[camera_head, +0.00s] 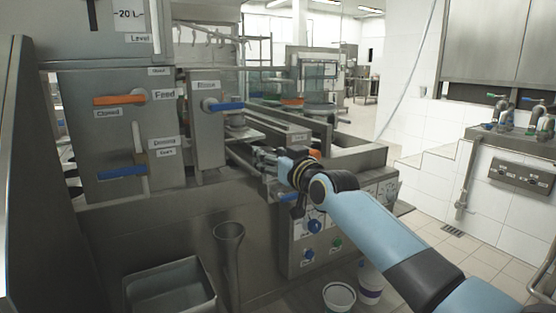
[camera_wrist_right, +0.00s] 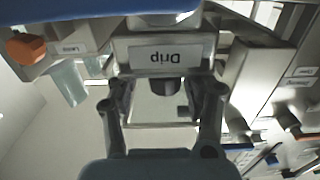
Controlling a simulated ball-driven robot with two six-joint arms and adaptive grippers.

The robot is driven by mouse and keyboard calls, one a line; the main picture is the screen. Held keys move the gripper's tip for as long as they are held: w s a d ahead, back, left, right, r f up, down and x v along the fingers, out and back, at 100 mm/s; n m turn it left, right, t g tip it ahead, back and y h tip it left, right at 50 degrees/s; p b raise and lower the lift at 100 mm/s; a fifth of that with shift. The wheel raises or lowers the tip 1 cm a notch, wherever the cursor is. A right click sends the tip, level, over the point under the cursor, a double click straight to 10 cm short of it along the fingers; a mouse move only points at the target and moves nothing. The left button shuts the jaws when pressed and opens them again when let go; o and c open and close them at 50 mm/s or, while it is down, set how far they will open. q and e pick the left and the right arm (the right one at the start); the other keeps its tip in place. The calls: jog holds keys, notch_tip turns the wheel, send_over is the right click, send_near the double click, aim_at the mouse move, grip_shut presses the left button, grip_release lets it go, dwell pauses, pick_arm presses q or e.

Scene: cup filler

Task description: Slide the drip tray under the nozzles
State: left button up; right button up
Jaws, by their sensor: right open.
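The drip tray's front plate (camera_wrist_right: 205,46), with an upside-down "Drip" label, is near the top middle of the right wrist view. A dark knob (camera_wrist_right: 164,84) projects just below the label. My right gripper (camera_wrist_right: 163,95) is open, with one finger on each side of the knob; I cannot tell whether either touches it. In the head view my right gripper (camera_head: 266,158) is at the filler's front rails, and it hides the tray's front there. I cannot make out the nozzles clearly. My left gripper is not in view.
A control panel (camera_head: 302,250) with knobs is below my right wrist. Orange (camera_head: 118,99) and blue (camera_head: 120,172) valve handles are on the left cabinet. A metal bin (camera_head: 170,288), a grey funnel-shaped vessel (camera_head: 229,245) and a white bucket (camera_head: 339,297) stand low in front. Tiled floor is open at right.

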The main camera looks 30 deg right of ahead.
jog(key=s, duration=1.2)
jog(key=shift+d, duration=0.25)
jog(key=s+d+f+m+g+h, duration=0.1)
jog(key=s+f+g, duration=0.35)
jog(key=f, duration=0.85)
jog(key=s+f+g, duration=0.2)
jog(key=s+f, duration=0.5)
jog(key=f, duration=0.6)
jog(key=s+d+f+m+g+h, duration=0.1)
jog(key=s+f+g, duration=0.35)
jog(key=f, duration=0.85)
jog(key=s+f+g, duration=0.2)
jog(key=s+f, duration=0.4)
jog(key=s, duration=0.6)
jog(key=s+a+f+n+g, duration=0.1)
jog(key=s+f, duration=0.5)
jog(key=s, duration=0.6)
jog(key=s+a+f+n+g, duration=0.1)
jog(key=s+f+g, duration=0.2)
jog(key=s, duration=0.9)
notch_tip(320, 180, down, 4)
jog(key=shift+s+a+r+y, duration=0.1)
jog(key=shift+s+a+y, duration=0.1)
jog(key=shift+s+y, duration=0.15)
